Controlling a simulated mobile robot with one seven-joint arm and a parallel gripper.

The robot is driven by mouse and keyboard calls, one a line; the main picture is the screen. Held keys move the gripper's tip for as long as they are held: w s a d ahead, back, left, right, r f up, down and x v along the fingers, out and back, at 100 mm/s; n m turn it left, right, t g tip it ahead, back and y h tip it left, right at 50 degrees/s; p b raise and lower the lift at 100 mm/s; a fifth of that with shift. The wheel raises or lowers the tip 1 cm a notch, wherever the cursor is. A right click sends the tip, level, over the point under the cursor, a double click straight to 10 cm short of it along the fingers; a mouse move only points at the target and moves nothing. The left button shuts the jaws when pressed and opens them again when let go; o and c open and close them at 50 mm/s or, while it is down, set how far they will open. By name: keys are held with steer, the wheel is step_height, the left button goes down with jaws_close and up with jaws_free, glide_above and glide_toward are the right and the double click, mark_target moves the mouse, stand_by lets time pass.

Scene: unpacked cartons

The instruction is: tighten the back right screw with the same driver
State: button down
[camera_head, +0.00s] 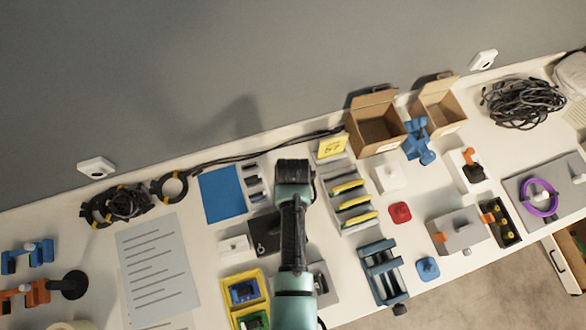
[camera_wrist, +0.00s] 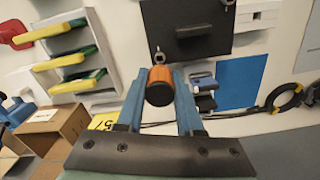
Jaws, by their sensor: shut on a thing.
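My gripper (camera_wrist: 160,80) is shut on an orange driver (camera_wrist: 161,75) with a black end cap. The driver sits between the two blue fingers, and its short metal shaft points away from the wrist camera. Beyond it is a dark plate (camera_wrist: 183,22), with the shaft tip showing near the plate's edge. I cannot tell whether the tip touches anything. A small pale fitting shows at the plate's border, but I cannot make out which screw it is. In the head view the plate (camera_head: 264,236) is partly covered by my arm, and the fingers and driver are hidden.
A blue sheet (camera_head: 222,194) lies left of my arm. A rack with yellow-handled tools (camera_head: 352,202) stands to its right. Open cartons (camera_head: 377,126) and a yellow label (camera_head: 332,146) stand at the back by the wall. A black cable runs along the back.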

steer(key=shift+w+f+p, duration=0.15)
steer(key=shift+p, duration=0.15)
stand_by(0.4)
steer(key=shift+f+b, duration=0.95)
steer(key=shift+f, duration=0.4)
stand_by(0.5)
steer(key=m, duration=0.3)
steer(key=shift+m+p, duration=0.3)
steer(key=shift+p, duration=0.1)
steer(key=m, duration=0.4)
steer(key=shift+p, duration=0.3)
steer(key=m, duration=0.6)
steer(key=shift+m+p, duration=0.35)
steer(key=shift+m, duration=0.05)
steer(key=shift+n, duration=0.9)
